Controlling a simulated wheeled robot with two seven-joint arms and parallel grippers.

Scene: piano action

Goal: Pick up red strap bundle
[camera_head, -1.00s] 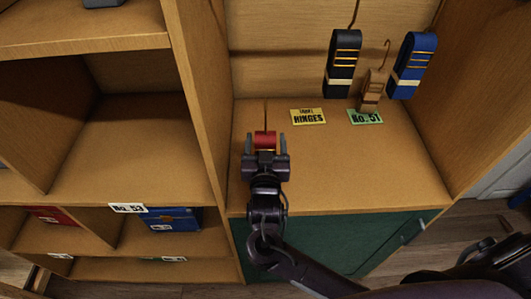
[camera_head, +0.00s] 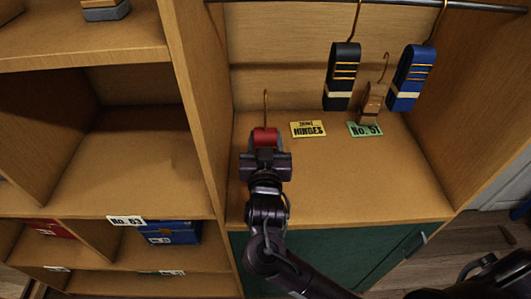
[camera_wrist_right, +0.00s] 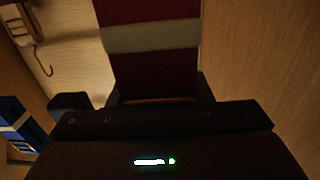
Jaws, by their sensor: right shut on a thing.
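The red strap bundle (camera_head: 265,136) is at the left side of the open wardrobe bay, with a thin brass hook (camera_head: 265,100) rising above it. In the right wrist view the bundle (camera_wrist_right: 150,75) is dark red with a pale band and stands between the fingers (camera_wrist_right: 140,98). My left gripper is not in view.
A black strap bundle (camera_head: 342,78) and a blue one (camera_head: 411,78) hang from the rail (camera_head: 300,3), with a small brown bundle (camera_head: 371,103) between them. A yellow label (camera_head: 308,129) and a green label (camera_head: 365,129) lie at the back. The bay floor (camera_head: 360,180) is otherwise clear.

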